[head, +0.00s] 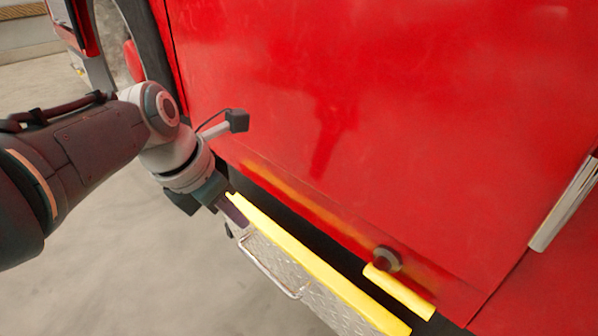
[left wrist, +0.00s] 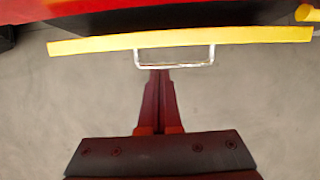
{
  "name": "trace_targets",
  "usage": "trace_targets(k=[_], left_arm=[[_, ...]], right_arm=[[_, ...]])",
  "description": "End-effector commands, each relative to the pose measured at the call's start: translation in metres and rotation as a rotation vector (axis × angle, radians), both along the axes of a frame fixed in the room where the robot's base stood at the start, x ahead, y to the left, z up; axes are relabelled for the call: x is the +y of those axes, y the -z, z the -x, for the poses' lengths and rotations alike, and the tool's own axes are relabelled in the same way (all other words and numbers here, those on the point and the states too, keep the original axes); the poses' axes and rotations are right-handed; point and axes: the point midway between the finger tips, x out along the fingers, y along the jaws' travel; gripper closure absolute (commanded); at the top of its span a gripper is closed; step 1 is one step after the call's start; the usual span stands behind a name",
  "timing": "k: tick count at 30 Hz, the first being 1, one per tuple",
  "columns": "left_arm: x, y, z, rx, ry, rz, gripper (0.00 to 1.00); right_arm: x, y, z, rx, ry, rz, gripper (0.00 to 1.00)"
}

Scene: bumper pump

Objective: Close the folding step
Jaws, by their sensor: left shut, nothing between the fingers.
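The folding step (head: 320,272) shows in the head view as a diamond-plate panel with a yellow edge, at the lower middle below the red truck body. A dark gap lies between its yellow edge and the body. A thin metal handle (head: 272,271) is on its outer side. My left gripper (head: 240,226) is at the step's left end, shut and empty. In the left wrist view its closed fingers (left wrist: 160,73) point at the handle (left wrist: 195,64) below the yellow edge (left wrist: 100,43). I cannot tell whether they touch it. My right gripper is out of view.
The red truck panel (head: 380,120) fills the right of the head view. A dark round knob (head: 387,259) and a short yellow bar (head: 400,291) sit by the step's right part. A silver rail (head: 565,205) is at the far right. The grey floor (head: 130,285) is clear.

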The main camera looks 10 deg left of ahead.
Motion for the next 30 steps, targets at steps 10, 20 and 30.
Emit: trace_targets(k=[10,20,30], left_arm=[[0.016,0.049,0.073,-0.348,0.009,0.118,1.0],[-0.041,0.037,0.148,-0.419,0.041,0.345,1.0],[-0.068,0.071,0.115,-0.424,0.04,0.353,1.0]], right_arm=[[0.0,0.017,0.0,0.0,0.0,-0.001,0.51],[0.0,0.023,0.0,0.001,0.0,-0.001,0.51],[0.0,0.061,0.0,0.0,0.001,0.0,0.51]])
